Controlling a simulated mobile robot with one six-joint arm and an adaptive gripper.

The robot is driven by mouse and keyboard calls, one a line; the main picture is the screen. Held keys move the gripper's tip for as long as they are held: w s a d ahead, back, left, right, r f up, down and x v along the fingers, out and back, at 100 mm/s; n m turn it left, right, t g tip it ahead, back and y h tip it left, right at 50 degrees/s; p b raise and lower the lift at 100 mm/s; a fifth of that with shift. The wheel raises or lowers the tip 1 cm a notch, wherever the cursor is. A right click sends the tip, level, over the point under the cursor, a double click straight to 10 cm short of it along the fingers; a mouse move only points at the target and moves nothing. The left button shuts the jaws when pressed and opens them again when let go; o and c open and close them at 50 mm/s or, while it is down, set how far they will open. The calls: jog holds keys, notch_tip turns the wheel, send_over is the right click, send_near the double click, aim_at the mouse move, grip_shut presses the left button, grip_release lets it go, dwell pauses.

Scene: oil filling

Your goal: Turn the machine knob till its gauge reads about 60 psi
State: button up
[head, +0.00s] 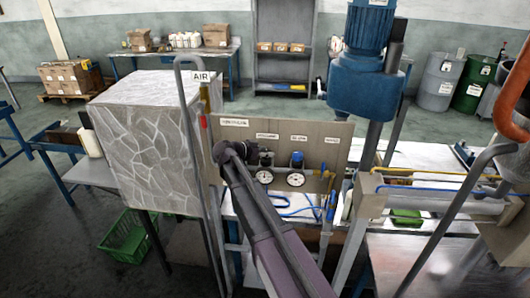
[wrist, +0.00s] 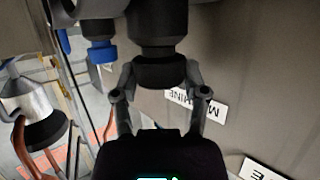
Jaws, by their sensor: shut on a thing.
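The machine knob (wrist: 160,72) is a black ribbed cap under a dark regulator body in the wrist view. My gripper (wrist: 159,82) has one finger on each side of it and is shut on it. Behind it, an upside-down label (wrist: 196,105) reads partly "M…INE". In the head view the black regulator (head: 265,157) is on the grey panel, just right of my arm's end, which hides the fingers. Its round white gauge (head: 264,177) sits below; the needle is too small to read.
A blue-capped regulator (head: 297,158) with its own gauge (head: 296,180) is close to the right; its blue knob (wrist: 102,51) also shows in the wrist view. The panel (head: 335,150) stands close behind. A stone-patterned block (head: 150,150) is at left, and a blue motor (head: 365,75) at right.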

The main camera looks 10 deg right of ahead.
dwell(0.3)
jog(key=o, duration=1.2)
jog(key=shift+c, duration=0.2)
jog(key=shift+w+m+g, duration=0.15)
jog(key=shift+m+g, duration=0.15)
jog(key=shift+g, duration=0.1)
jog(key=shift+m+g, duration=0.3)
jog(key=p+v, duration=0.5)
jog(key=v, duration=0.8)
jog(key=shift+s+a, duration=0.2)
jog(key=shift+a, duration=0.2)
